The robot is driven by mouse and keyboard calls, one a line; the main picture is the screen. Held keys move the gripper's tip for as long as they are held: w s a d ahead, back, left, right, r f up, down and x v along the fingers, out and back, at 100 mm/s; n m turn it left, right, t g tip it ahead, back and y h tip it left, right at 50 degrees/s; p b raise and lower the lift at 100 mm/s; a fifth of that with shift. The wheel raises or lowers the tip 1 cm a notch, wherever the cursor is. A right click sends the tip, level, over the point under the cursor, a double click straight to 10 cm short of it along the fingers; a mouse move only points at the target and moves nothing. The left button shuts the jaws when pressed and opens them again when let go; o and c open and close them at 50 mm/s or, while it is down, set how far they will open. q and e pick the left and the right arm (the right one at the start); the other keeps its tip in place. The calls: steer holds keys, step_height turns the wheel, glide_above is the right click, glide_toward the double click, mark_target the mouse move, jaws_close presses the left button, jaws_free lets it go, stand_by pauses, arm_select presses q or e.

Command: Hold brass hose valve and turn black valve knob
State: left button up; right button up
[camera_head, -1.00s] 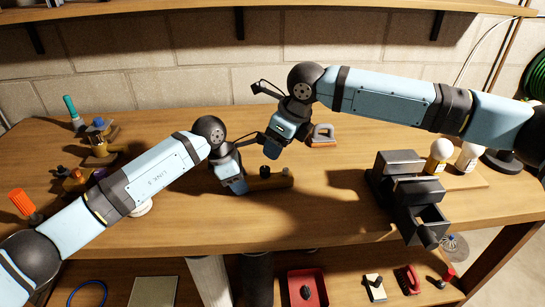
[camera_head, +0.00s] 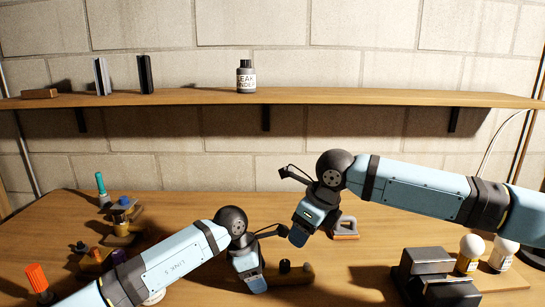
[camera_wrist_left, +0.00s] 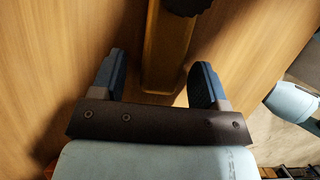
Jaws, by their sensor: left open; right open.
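The brass hose valve (camera_head: 300,276) lies on the workbench near the bottom middle of the head view, with its black valve knob (camera_head: 285,266) on top. My left gripper (camera_head: 256,284) is just left of the valve, pointing down. In the left wrist view, the open fingers (camera_wrist_left: 160,85) stand on either side of the end of the brass body (camera_wrist_left: 164,50), with a gap at each side. The black knob (camera_wrist_left: 188,5) is cut off at the top edge there. My right gripper (camera_head: 298,238) is open and empty, above and behind the valve.
An orange-handled tool (camera_head: 38,280) and brass fittings (camera_head: 120,222) stand at the left of the bench. A sanding-block-like tool (camera_head: 346,230) lies behind my right gripper. Dark metal bins (camera_head: 432,265) and white-topped bottles (camera_head: 470,252) are at the right. A wall shelf (camera_head: 330,98) holds a bottle (camera_head: 246,78).

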arm_select(q)
steer(key=v, duration=1.1)
steer(key=shift+a+r, duration=0.15)
steer(key=shift+r, duration=0.2)
steer(key=shift+f, duration=0.1)
